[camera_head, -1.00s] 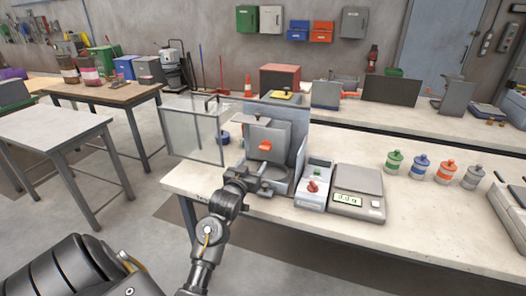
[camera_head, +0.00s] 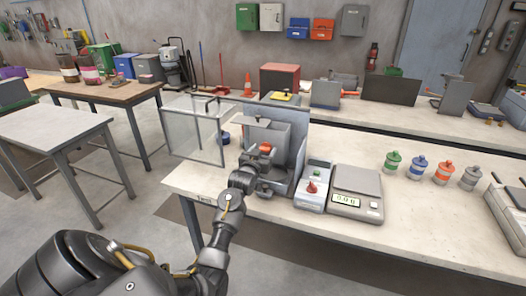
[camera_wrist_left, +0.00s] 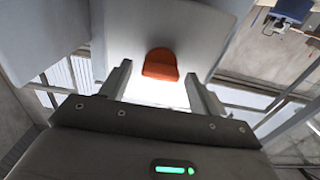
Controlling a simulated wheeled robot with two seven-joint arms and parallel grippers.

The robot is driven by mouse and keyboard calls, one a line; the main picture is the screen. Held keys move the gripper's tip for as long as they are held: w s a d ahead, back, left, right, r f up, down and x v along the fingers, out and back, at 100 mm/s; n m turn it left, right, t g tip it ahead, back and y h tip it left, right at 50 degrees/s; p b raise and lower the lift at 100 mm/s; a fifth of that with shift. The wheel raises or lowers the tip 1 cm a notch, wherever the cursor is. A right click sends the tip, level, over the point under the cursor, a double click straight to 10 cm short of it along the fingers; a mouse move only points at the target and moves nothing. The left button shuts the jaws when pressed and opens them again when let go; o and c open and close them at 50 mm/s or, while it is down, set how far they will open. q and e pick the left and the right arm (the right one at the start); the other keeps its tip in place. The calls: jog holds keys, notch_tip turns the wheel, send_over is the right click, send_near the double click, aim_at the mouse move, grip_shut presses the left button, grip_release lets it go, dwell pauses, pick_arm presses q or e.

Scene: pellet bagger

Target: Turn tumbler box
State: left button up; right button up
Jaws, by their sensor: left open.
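The tumbler box is a grey box (camera_head: 268,132) in a grey machine frame on the near bench, with an orange tab (camera_head: 266,147) on its front. In the left wrist view the orange tab (camera_wrist_left: 161,64) stands out against the pale box face, between and just beyond the fingertips. My left gripper (camera_head: 262,160) is in front of the box, close to the tab, and partly hides the lower part of the machine. In the left wrist view its fingers (camera_wrist_left: 164,84) are apart with nothing held between them. My right gripper is not in view.
A clear guard panel (camera_head: 192,134) stands open at the machine's left. A control box with a red knob (camera_head: 311,187) and a scale (camera_head: 356,190) stand to the right. Several small coloured-band bottles (camera_head: 417,167) are farther right. The bench front is clear.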

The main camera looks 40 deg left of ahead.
pick_arm(q)
grip_shut()
dwell(0.4)
jog(key=shift+d, duration=0.1)
